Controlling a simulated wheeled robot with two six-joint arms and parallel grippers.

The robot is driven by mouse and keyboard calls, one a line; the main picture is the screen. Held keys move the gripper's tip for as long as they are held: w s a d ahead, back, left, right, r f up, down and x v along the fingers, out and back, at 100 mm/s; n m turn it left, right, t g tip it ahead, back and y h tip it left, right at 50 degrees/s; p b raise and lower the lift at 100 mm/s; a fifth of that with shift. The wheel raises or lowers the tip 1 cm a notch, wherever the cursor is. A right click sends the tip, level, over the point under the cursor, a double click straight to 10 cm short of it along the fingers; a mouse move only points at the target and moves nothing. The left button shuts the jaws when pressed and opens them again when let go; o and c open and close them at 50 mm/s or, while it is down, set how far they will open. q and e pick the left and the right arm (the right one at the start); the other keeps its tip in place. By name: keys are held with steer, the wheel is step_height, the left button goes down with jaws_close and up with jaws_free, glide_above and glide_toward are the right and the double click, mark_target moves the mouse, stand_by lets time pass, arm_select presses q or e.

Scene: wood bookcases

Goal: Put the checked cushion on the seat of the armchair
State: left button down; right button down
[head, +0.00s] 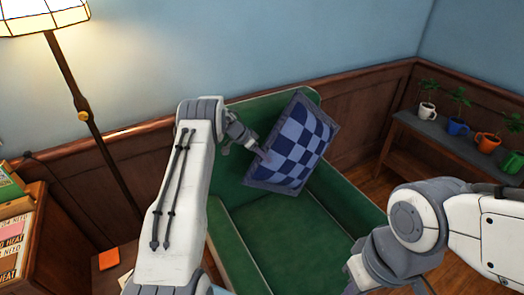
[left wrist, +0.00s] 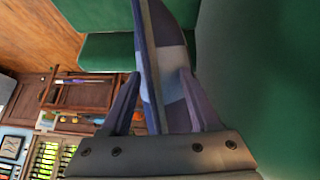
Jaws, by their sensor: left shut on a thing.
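The checked cushion (head: 292,143), in light and dark blue squares with a grey-blue border, is held tilted above the seat of the green armchair (head: 280,232), in front of its backrest. My left gripper (head: 262,153) is shut on the cushion's left edge. In the left wrist view the cushion (left wrist: 160,65) stands edge-on between the two fingers (left wrist: 152,100). The green armchair also shows there (left wrist: 108,52). The visible part of the seat is bare. Whether the cushion's lower edge touches the chair I cannot tell. My right arm is at the lower right; its gripper is out of view.
A floor lamp (head: 83,115) stands at the left, beside a wooden cabinet (head: 40,240). A low bench (head: 440,145) with several potted plants is at the right wall. Wood panelling (head: 350,110) runs behind the chair.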

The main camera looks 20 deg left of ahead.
arm_select(q)
steer(key=shift+f, duration=0.1)
steer(key=shift+c, duration=0.3)
jaws_free()
steer(key=shift+f, duration=0.1)
steer(key=v, duration=1)
steer(key=shift+a+r+b, duration=0.15)
steer(key=shift+r+b, duration=0.15)
steer(key=shift+b, duration=0.1)
